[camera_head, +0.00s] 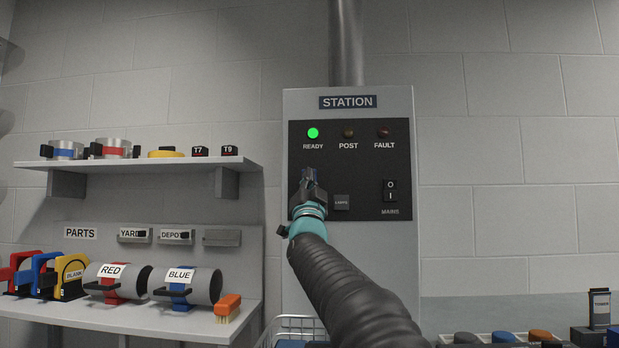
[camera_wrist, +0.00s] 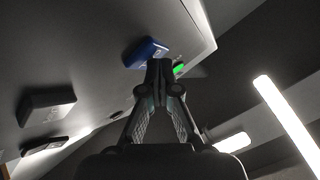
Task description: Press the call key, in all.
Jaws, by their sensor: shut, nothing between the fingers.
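The station panel (camera_head: 350,150) faces me on the wall box, with a lit green READY lamp (camera_head: 313,133). My gripper (camera_head: 309,180) is shut and empty in front of the panel's left part, below READY. It hides what lies behind it, and no key marked call is readable in the head view. In the wrist view my shut fingertips (camera_wrist: 160,66) are close beside a blue key-like block (camera_wrist: 146,52). Its lettering is unreadable, and I cannot tell whether the fingers touch it. The green lamp (camera_wrist: 180,69) shows just beyond the fingertips.
A LAMPS key (camera_head: 342,202) sits just right of my gripper, and the MAINS switch (camera_head: 390,191) is further right. POST (camera_head: 348,133) and FAULT (camera_head: 383,133) lamps are dark. Shelves with parts (camera_head: 140,163) stand left. A wire basket (camera_head: 295,328) is below.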

